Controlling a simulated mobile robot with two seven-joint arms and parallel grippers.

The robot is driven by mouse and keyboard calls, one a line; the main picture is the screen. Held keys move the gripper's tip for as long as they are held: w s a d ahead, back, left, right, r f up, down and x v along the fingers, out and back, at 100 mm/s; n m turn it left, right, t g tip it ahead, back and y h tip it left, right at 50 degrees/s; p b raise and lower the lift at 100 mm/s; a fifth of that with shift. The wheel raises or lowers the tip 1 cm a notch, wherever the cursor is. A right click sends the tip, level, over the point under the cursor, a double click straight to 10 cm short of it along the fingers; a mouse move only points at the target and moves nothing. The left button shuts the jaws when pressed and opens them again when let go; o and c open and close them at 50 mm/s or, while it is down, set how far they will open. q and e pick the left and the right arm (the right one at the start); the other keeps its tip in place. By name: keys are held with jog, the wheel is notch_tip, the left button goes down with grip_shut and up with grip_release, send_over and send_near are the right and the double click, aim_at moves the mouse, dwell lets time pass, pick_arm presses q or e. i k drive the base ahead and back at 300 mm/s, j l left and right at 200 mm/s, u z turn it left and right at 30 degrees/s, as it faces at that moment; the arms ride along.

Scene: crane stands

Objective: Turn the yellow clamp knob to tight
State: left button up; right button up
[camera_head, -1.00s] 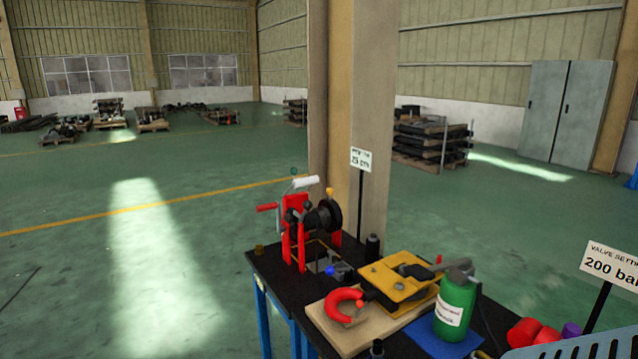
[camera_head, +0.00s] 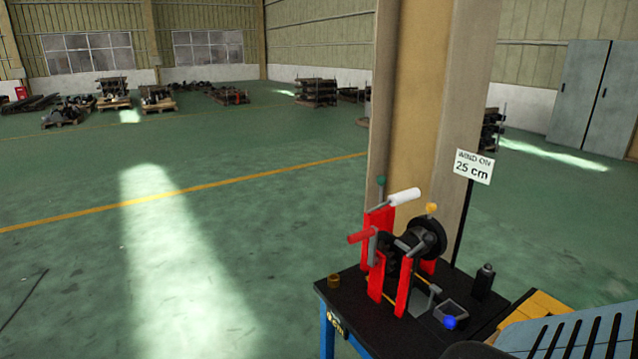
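A yellow knob (camera_head: 431,208) stands at the top of a red-framed hand winch (camera_head: 404,288), above its black drum. The winch stands on the black table top (camera_head: 350,304) at the lower right of the head view. I cannot read the knob's tight or loose position from here. A white-handled crank (camera_head: 404,197) and a red lever (camera_head: 361,235) are on the winch's left side. Neither of my grippers shows in the head view, and nothing is seen touching the knob.
A sign (camera_head: 473,167) reading 25 cm stands behind the winch, in front of a large column (camera_head: 425,110). A small brass-coloured piece (camera_head: 334,281), a blue piece (camera_head: 449,322) and a black bottle (camera_head: 484,281) are on the table. Green floor (camera_head: 230,230) lies open to the left.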

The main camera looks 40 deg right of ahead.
aim_at(431, 207)
jog(key=i, duration=2.5)
jog(key=z, duration=4.65)
